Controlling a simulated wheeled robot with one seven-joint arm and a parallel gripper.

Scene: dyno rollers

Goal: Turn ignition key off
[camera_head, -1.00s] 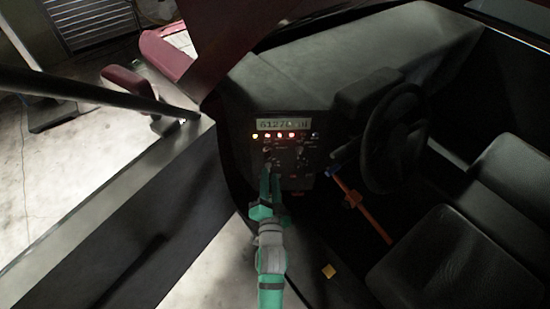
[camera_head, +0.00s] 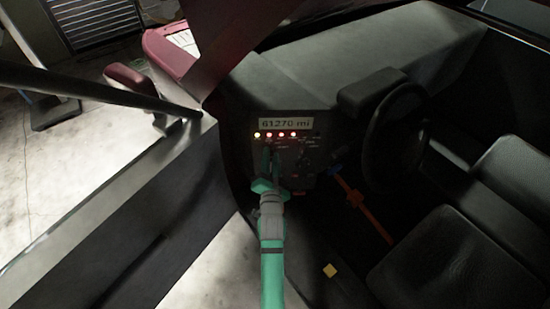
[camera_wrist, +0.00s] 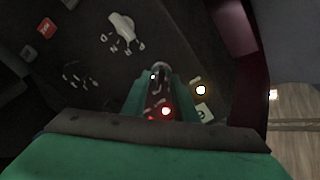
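The dash panel (camera_head: 298,163) is in the middle of the head view, with a lit odometer (camera_head: 286,124) reading 61270 mi and a row of warning lights below it. My gripper (camera_head: 268,157) is at the left part of the panel, below the lights, and covers what is behind it. In the wrist view, the two green fingers of my gripper (camera_wrist: 160,84) stand apart around a small grey part (camera_wrist: 161,68), possibly the ignition key. Whether they touch it is unclear. A pale rotary knob (camera_wrist: 122,32) with markings around it sits beside the fingers.
The steering wheel (camera_head: 398,135) and black seats (camera_head: 483,187) are to the right. An orange lever (camera_head: 357,200) is low beside the wheel. A red lit button (camera_wrist: 46,28) shows in the wrist view.

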